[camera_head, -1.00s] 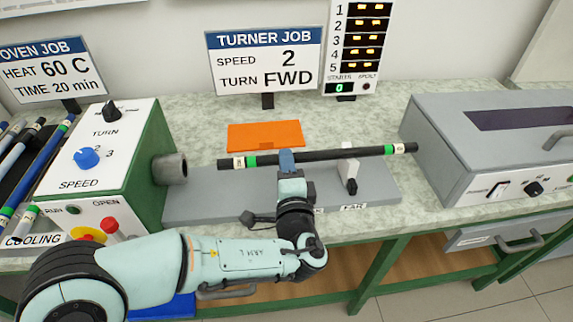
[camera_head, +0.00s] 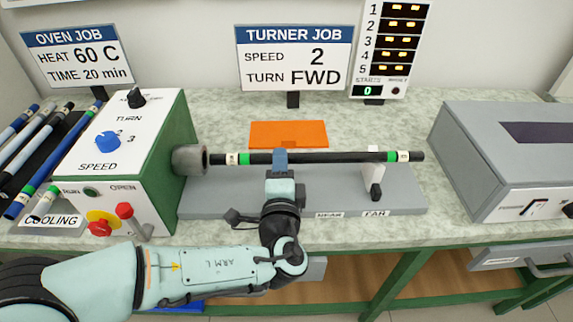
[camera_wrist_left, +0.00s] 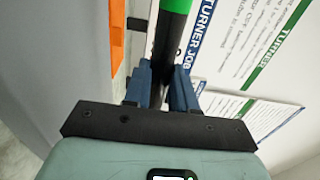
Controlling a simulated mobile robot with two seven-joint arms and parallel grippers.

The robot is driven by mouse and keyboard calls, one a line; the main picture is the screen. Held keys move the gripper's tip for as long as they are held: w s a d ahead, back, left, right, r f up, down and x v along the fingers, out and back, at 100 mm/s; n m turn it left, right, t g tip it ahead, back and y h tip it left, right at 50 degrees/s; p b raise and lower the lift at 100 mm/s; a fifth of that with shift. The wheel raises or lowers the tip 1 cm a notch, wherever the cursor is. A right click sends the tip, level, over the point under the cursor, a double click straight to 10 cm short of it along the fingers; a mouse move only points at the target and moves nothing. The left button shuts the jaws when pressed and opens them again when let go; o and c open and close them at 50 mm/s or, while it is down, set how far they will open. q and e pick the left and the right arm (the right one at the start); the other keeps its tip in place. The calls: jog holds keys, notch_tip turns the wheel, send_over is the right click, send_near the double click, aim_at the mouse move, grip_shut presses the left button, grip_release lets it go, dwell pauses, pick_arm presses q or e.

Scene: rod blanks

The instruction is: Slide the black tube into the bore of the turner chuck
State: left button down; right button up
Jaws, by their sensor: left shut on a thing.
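The black tube (camera_head: 318,157) has green and white bands near both ends. It lies level above the grey bed, in line with the turner chuck (camera_head: 189,160), a grey hollow cylinder on the green side of the turner box. The tube's left end is right at the chuck's mouth; I cannot tell whether it is inside the bore. My left gripper (camera_head: 280,158) is shut on the tube left of its middle. In the left wrist view the blue fingers (camera_wrist_left: 163,85) close on the tube (camera_wrist_left: 166,50). The right part of the tube passes at a white rest (camera_head: 374,172). My right gripper is not in view.
The turner box (camera_head: 125,160) has a blue speed knob and red and yellow controls. An orange plate (camera_head: 288,134) lies behind the tube. A grey oven-like box (camera_head: 510,160) stands at right. Several rods lie in the cooling rack (camera_head: 50,217) at left.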

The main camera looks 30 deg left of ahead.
aim_at(252, 164)
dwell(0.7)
pick_arm(q)
jog(key=shift+b, duration=0.55)
dwell(0.3)
jog(key=shift+s+a, duration=0.5)
jog(key=shift+a, duration=0.3)
jog(key=shift+s+a, duration=0.5)
jog(key=shift+a, duration=0.25)
jog(key=shift+s+a, duration=0.5)
jog(key=shift+a, duration=0.3)
dwell(0.5)
jog(key=c, duration=0.8)
grip_release()
jog(key=shift+c, duration=0.2)
